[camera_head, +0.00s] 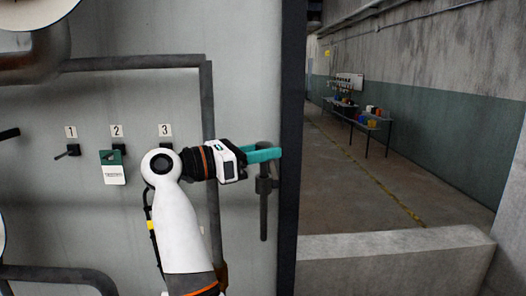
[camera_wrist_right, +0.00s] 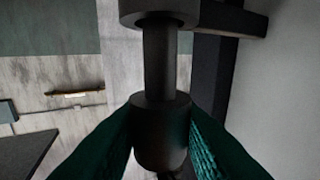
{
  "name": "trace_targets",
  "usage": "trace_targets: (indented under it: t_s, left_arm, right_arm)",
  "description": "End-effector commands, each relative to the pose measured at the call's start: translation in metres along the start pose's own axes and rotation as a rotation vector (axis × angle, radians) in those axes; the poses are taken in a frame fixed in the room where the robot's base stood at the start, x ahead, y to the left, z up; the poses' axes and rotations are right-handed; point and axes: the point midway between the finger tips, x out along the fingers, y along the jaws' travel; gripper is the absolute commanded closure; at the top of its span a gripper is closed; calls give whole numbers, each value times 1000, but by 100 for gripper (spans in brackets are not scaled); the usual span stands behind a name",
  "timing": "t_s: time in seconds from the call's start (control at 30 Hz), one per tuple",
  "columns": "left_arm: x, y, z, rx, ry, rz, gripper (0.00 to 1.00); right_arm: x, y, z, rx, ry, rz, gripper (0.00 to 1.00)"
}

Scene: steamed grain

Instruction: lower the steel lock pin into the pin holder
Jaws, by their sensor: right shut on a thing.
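My right gripper (camera_head: 266,155) has teal fingers shut on the dark steel lock pin (camera_head: 263,145) beside the metal panel's right edge. In the right wrist view, the fingers clasp the thick head of the pin (camera_wrist_right: 160,122) from both sides. Its thinner shaft runs from the head to the ring of the pin holder (camera_wrist_right: 158,12) and appears to enter it; the wrist picture seems upside down. In the head view, the pin holder (camera_head: 265,186) sits just below the fingers, with a dark upright rod below it. A gap shows between the pin's head and the holder. My left gripper is not seen.
Several numbered switches sit on the panel, and a green tag (camera_head: 113,167) hangs at number 2. A grey pipe (camera_head: 209,110) runs around them. A dark post (camera_head: 291,130) stands right of the pin. A low concrete block (camera_head: 390,255) and far tables (camera_head: 372,121) lie beyond.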

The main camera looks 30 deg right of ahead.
Motion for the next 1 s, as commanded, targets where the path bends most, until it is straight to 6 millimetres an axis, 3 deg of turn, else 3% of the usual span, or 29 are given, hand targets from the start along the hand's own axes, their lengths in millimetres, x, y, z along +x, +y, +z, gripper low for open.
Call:
trace_targets:
  t_s: [0.4, 0.9, 0.93, 1.0]
  left_arm:
    - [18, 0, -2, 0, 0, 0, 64]
    - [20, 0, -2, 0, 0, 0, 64]
    - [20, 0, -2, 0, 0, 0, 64]
    - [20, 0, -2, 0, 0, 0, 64]
  right_arm:
    - [-1, 0, 19, 1, 2, 0, 100]
    - [-1, 0, 21, 1, 2, -1, 100]
    - [-1, 0, 21, 1, 2, -1, 69]
    - [-1, 0, 21, 1, 1, -1, 58]
